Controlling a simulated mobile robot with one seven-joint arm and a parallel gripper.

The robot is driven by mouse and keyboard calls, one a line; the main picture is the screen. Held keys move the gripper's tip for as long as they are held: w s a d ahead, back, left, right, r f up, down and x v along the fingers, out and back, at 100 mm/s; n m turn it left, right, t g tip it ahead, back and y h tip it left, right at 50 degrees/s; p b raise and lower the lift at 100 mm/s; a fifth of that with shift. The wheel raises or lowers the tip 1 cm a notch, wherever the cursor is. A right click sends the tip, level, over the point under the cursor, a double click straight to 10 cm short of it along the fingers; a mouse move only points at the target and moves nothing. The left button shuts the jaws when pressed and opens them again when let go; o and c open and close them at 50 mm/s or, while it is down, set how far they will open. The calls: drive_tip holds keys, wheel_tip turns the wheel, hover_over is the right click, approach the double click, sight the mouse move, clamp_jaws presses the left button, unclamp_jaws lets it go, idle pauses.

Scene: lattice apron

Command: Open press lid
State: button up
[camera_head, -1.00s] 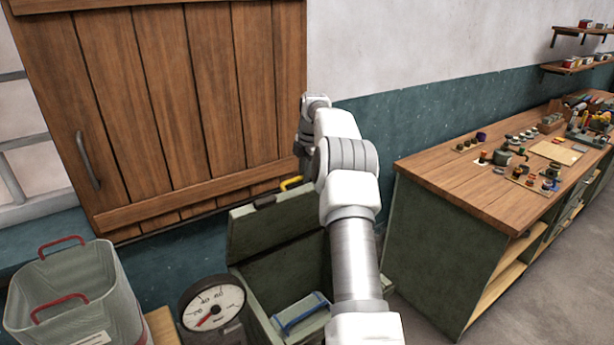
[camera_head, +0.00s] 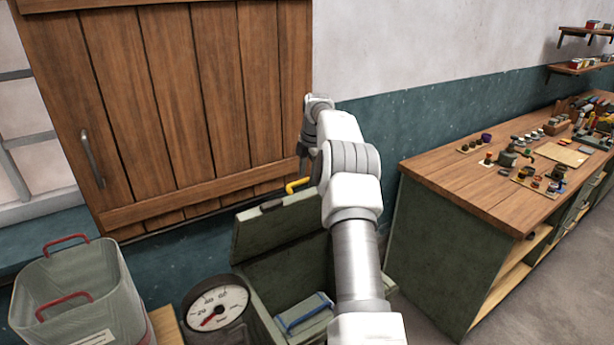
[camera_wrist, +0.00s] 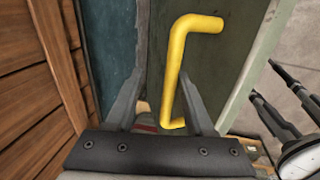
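The press is a green box (camera_head: 262,322) with its green lid (camera_head: 275,232) standing raised at the back, against the wall side. A yellow bent handle (camera_head: 298,185) sticks up at the lid's top edge. In the wrist view the yellow handle (camera_wrist: 176,75) runs between my gripper's two dark fingers, close to the right one. My gripper (camera_wrist: 163,75) is open, with a gap left of the handle. In the head view my gripper (camera_head: 305,158) is small and just above the handle, partly hidden by my arm.
A blue-handled piece (camera_head: 304,312) lies in the open box. A dial gauge (camera_head: 216,304) stands left of it, and a clear bin (camera_head: 72,290) with red handles further left. A wooden shutter (camera_head: 170,110) is close behind. A workbench (camera_head: 490,190) stands right.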

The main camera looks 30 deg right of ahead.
drive_tip(key=shift+d+r, duration=0.1)
drive_tip(key=shift+r, duration=0.2)
wheel_tip(320, 180, up, 11)
drive_tip(key=s, duration=0.2)
drive_tip(key=shift+s+r, duration=0.15)
drive_tip(key=shift+r, duration=0.05)
idle(0.4)
